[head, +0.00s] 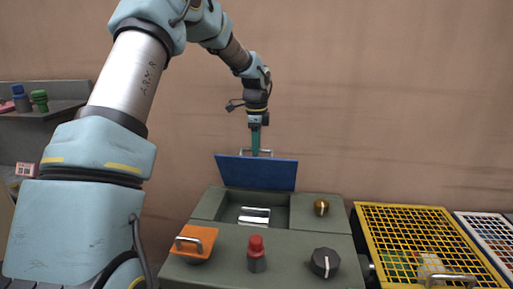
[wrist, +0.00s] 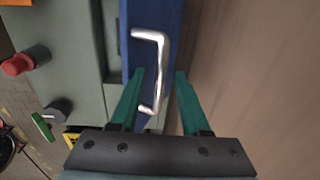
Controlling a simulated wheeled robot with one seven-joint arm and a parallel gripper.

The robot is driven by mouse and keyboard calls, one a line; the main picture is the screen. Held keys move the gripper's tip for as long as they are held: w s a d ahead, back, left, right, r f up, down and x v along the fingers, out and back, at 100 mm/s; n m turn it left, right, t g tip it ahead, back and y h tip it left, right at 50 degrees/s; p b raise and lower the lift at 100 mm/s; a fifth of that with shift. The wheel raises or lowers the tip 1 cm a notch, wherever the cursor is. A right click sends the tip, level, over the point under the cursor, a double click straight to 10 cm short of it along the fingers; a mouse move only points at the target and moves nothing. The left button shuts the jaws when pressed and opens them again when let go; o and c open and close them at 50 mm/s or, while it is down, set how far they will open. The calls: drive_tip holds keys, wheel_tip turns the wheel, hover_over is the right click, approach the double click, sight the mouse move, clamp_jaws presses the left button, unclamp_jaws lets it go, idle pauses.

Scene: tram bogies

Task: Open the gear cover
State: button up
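The blue cover (head: 257,173) stands raised and tilted up at the back of the grey-green machine box (head: 212,206). It also fills the upper middle of the wrist view (wrist: 145,15). Its silver bar handle (wrist: 163,60) shows in the wrist view between and just beyond my fingers. My gripper (head: 255,150) is at the cover's top edge in the head view, pointing down. In the wrist view its two green fingers (wrist: 160,73) are apart, with the handle between them. Whether either finger touches the handle is unclear. The open compartment below the cover holds silver parts (head: 255,215).
An orange flap with a handle (head: 195,243), a red knob (head: 256,252), a black dial (head: 325,263) and a brass knob (head: 321,207) are on the box. A yellow mesh crate (head: 408,213) stands right. A grey shelf (head: 60,110) is left. The wall is close behind.

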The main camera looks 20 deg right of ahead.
drive_tip(key=shift+r, duration=0.1)
wheel_tip(320, 180, up, 11)
drive_tip(key=b, duration=0.3)
drive_tip(key=shift+s+f, duration=0.2)
drive_tip(key=shift+s, duration=0.1)
drive_tip(key=shift+a, duration=0.1)
drive_tip(key=s+a+f+n, duration=0.5)
drive_tip(key=s+a+n, duration=0.2)
drive_tip(key=a, duration=0.2)
drive_tip(key=s+a+f+n+b, duration=0.1)
drive_tip(key=s+a+f+n, duration=0.4)
drive_tip(key=a, duration=0.5)
drive_tip(key=s+a+f+n+t, duration=0.1)
drive_tip(key=s+a+f+n, duration=0.4)
drive_tip(key=s+a+n, duration=0.4)
drive_tip(key=shift+s+a+n, duration=0.35)
drive_tip(key=shift+a+n, duration=0.15)
